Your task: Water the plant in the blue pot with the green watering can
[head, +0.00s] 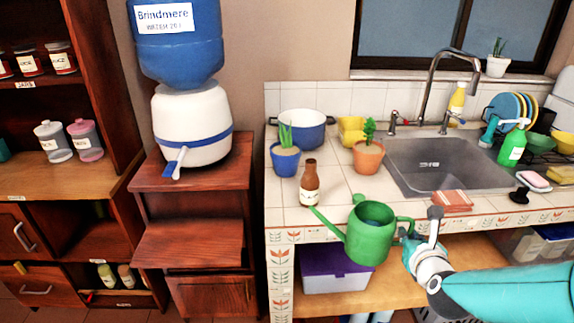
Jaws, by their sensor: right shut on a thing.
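The green watering can (368,240) is held in front of the tiled counter's front edge, with its spout pointing up and to the left. My right gripper (408,236) is shut on it at its handle side, at the right of the can; the fingertips are partly hidden. The plant in the blue pot (285,162) stands on the counter at the left, its green leaves upright. The can's spout tip is near the base of a brown bottle, in front of the blue pot and apart from it. My left gripper is not in view.
The brown bottle (310,184) stands just right of the blue pot. A terracotta pot (368,158) and a blue cooking pot (302,132) stand nearby. The sink (440,165) is at the right. A water dispenser (192,125) stands on a cabinet at the left.

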